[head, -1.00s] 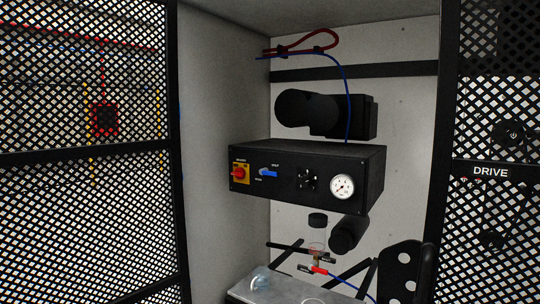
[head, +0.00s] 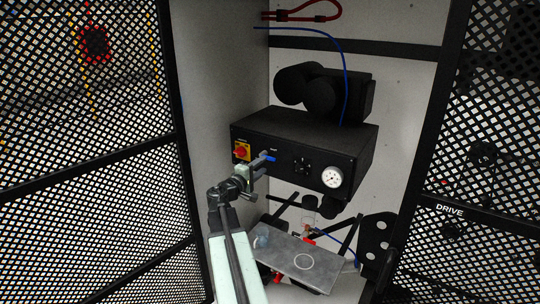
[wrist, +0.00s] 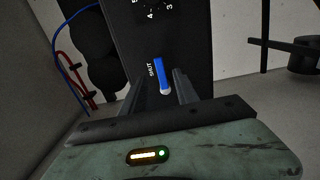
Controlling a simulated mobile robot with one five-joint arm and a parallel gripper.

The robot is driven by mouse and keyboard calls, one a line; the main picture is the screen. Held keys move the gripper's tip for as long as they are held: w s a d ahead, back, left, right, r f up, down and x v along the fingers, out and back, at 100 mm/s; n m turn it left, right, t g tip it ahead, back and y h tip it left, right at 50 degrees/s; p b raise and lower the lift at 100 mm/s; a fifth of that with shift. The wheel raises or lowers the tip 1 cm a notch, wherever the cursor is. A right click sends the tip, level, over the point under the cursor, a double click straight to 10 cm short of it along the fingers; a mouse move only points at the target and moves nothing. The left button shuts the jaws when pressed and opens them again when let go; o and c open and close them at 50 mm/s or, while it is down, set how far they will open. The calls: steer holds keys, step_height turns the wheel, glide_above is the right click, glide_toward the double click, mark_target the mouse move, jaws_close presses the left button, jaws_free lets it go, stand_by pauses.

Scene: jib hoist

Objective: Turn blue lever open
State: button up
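The blue lever (head: 269,156) is on the front of a black control box (head: 310,146), between a red knob and a black dial. In the wrist view the blue lever (wrist: 159,74) lies between the two fingers of my gripper (wrist: 160,80), with the word SHUT beside it. A gap shows on both sides of the lever, so my gripper is open around it. In the head view my gripper (head: 260,164) is at the box front and partly covers the lever and its labels.
A gauge (head: 332,177) is at the box's right. A metal shelf (head: 318,270) is below. Mesh panels (head: 90,150) flank the opening on both sides.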

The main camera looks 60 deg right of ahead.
mark_target(270, 159)
steer(key=d, duration=0.7)
steer(key=shift+d, duration=0.2)
jaws_close()
steer(key=shift+f, duration=0.1)
stand_by(0.9)
